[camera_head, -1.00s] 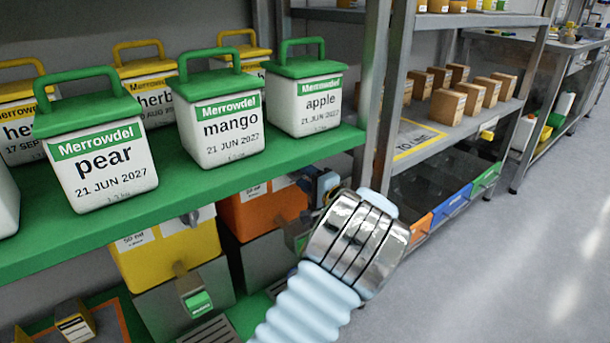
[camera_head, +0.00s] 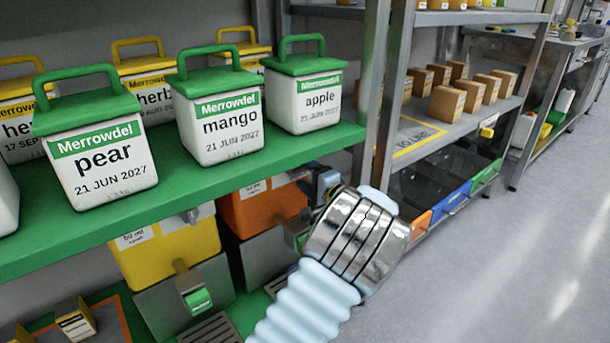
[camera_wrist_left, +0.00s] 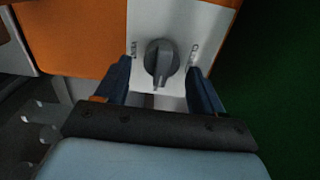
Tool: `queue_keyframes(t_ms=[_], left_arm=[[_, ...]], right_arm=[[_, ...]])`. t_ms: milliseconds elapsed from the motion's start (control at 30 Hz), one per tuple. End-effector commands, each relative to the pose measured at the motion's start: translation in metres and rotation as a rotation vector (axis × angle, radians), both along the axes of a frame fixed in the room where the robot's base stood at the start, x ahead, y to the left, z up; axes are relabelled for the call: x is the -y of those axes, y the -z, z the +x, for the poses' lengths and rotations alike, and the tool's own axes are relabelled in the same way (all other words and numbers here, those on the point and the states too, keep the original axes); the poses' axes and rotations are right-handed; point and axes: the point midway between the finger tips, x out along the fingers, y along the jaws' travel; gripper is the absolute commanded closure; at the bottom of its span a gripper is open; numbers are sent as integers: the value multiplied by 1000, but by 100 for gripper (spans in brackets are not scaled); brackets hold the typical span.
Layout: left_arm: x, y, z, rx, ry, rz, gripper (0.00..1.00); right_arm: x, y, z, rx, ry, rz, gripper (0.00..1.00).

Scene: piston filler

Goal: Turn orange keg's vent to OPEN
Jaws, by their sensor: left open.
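The orange keg (camera_head: 262,207) stands under the green shelf in the head view, partly hidden by my left arm. In the left wrist view its orange body (camera_wrist_left: 75,38) is at the upper left, beside a pale plate (camera_wrist_left: 190,22). A dark grey vent knob (camera_wrist_left: 161,62) sits on this plate, its ridge close to upright in the picture. My left gripper (camera_wrist_left: 160,72) is open, one dark blue finger on each side of the knob, with gaps visible. My right gripper is not in view.
The green shelf (camera_head: 200,203) above carries white tubs, including pear (camera_head: 103,165), mango (camera_head: 221,125) and apple (camera_head: 306,98). A yellow keg (camera_head: 165,250) stands left of the orange one. A metal rack post (camera_head: 385,110) rises right of my arm. The floor at right is clear.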

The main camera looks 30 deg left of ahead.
Motion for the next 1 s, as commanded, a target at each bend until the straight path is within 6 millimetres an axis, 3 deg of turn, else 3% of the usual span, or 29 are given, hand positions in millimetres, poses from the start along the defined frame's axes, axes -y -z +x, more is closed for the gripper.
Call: queue_keyframes(t_ms=[167,400,600,1000], left_arm=[[25,-1,-9,0,5,-1,32],[81,-1,-32,0,6,-1,32],[114,0,-46,0,4,-1,32],[126,1,-52,-1,1,-1,32]], right_arm=[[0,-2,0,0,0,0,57],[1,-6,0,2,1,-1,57],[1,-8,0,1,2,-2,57],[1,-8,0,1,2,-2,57]])
